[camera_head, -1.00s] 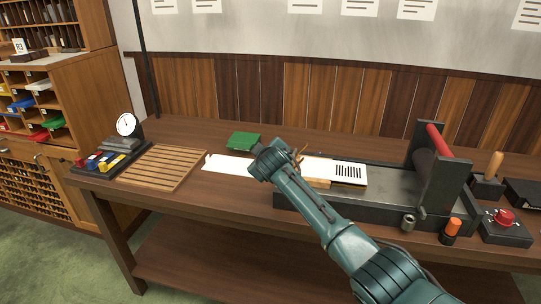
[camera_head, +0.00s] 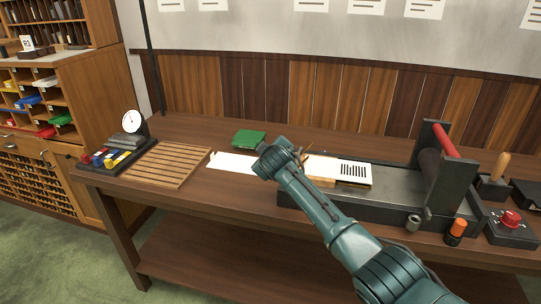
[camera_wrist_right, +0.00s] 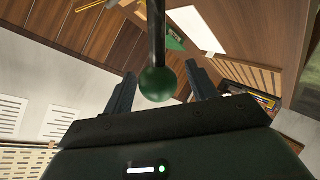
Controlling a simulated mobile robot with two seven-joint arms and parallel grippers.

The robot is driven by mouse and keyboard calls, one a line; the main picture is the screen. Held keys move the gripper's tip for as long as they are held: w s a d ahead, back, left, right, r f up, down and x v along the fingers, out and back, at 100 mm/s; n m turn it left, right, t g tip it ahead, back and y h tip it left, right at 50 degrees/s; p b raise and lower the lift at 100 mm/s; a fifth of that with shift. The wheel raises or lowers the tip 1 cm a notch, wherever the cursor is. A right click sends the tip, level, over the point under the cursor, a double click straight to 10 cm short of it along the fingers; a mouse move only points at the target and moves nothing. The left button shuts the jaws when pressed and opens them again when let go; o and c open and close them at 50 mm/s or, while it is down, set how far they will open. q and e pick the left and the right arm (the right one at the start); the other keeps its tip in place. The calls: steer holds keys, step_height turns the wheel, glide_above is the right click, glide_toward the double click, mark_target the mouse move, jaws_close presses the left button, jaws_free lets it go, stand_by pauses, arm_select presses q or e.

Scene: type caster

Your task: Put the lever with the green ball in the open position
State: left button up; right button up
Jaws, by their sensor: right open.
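The lever shows in the right wrist view as a dark rod with a green ball (camera_wrist_right: 157,84) on its end. My right gripper (camera_wrist_right: 160,73) is open, with one finger on each side of the ball. I cannot tell whether either finger touches it; gaps show on both sides. In the head view my right arm reaches in from the lower right, and its wrist (camera_head: 277,157) is over the bench. The lever cannot be made out there, and my right fingers are mostly hidden by the wrist. My left gripper is not in view.
The wooden bench (camera_head: 215,203) holds a slatted rack (camera_head: 167,165), a dial gauge (camera_head: 132,122), a green block (camera_head: 249,139), white sheets (camera_head: 233,163) and a dark press (camera_head: 437,170) with a red bar. A red-knobbed box (camera_head: 510,220) and orange-topped piece (camera_head: 457,228) stand at right.

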steer(key=shift+s, duration=0.1)
steer(key=v, duration=1.3)
steer(key=shift+d, duration=0.1)
steer(key=s+d+f+m+g+y, duration=0.15)
steer(key=s+f, duration=0.45)
steer(key=f, duration=0.7)
steer(key=s+d+f+m, duration=0.1)
steer(key=s+d+f, duration=0.2)
steer(key=s+f, duration=0.2)
steer(key=s+d+f+m, duration=0.2)
steer(key=s+d+f, duration=0.2)
steer(key=s, duration=0.8)
steer(key=s+d+f+m, duration=0.2)
steer(key=s+f, duration=0.4)
steer(key=s, duration=0.3)
steer(key=shift+d+y, duration=0.45)
steer(key=shift+d, duration=0.45)
